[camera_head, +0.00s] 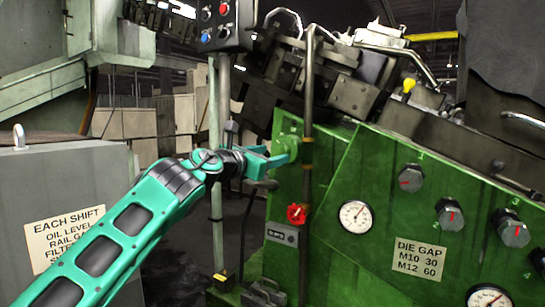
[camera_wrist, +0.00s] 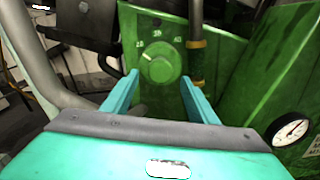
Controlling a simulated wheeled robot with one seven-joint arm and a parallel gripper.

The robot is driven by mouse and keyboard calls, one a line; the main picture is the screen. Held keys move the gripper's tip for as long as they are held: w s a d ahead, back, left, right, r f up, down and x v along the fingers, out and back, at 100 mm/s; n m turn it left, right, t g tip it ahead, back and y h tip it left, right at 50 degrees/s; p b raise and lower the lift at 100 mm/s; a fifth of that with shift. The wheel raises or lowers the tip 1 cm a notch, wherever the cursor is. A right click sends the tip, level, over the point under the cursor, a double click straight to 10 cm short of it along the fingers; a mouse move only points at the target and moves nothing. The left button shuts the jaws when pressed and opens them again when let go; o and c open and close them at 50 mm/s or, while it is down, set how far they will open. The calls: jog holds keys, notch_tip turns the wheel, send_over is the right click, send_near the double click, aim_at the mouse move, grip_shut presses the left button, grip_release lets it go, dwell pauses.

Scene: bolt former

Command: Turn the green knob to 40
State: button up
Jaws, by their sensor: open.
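The green knob (camera_wrist: 160,64) is round and sits on a green panel in the wrist view, with a small scale around its upper side. The scale numbers are blurred; they look like 20 at left, 30 at top and 40 at right. A pale mark on the knob seems to point up and left, near the left number. My gripper (camera_wrist: 158,80) is open, its teal fingers to the left and right of the knob's lower part. I cannot tell whether they touch it. In the head view my gripper (camera_head: 278,157) is at the knob (camera_head: 290,147), partly hiding it.
A green machine panel (camera_head: 375,180) holds a dial gauge (camera_head: 356,216), several grey knobs and a "DIE GAP" plate (camera_head: 419,258). A button box (camera_head: 220,25) hangs above.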

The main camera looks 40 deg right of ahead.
aim_at(279, 152)
jog(key=shift+x, duration=1.9)
jog(key=c, duration=1.1)
jog(key=shift+o, duration=0.2)
